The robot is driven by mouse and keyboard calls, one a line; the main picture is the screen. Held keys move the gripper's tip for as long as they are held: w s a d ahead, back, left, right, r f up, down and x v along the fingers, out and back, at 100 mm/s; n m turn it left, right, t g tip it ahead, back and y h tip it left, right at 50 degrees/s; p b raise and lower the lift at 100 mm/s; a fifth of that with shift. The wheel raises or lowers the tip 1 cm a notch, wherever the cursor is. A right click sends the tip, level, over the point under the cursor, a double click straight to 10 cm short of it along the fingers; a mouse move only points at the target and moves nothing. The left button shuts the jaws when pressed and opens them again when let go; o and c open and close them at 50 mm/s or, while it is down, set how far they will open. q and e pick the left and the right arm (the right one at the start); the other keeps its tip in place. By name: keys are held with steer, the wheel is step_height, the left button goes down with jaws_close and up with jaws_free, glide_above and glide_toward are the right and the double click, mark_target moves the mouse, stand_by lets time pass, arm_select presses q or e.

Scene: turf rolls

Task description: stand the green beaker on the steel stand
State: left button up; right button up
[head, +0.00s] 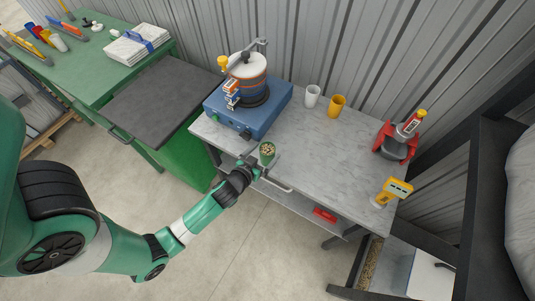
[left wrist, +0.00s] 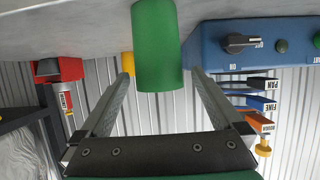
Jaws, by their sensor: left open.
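The green beaker (head: 267,154) stands upright at the front edge of the grey-topped bench, with speckled grain-like contents showing in its mouth. My left gripper (head: 258,164) is at the beaker, just off the bench front. In the left wrist view the beaker (left wrist: 157,45) shows between the two spread fingers of the left gripper (left wrist: 160,75), with gaps visible on both sides. That view shows the bench upside down. I cannot pick out a steel stand with certainty. My right gripper is in neither view.
A blue sieve-shaker base (head: 270,116) carries a stack of sieves (head: 248,85) behind the beaker. White (head: 312,96) and yellow (head: 337,106) cups stand at the back. A red device (head: 392,145) and a yellow display (head: 398,187) are at the right. The bench middle (head: 325,150) is clear.

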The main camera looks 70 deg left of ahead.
mark_target(271, 146)
arm_select(q)
steer(key=x, duration=0.5)
steer(key=shift+w, duration=0.15)
steer(key=shift+r, duration=0.15)
steer(key=c, duration=1.6)
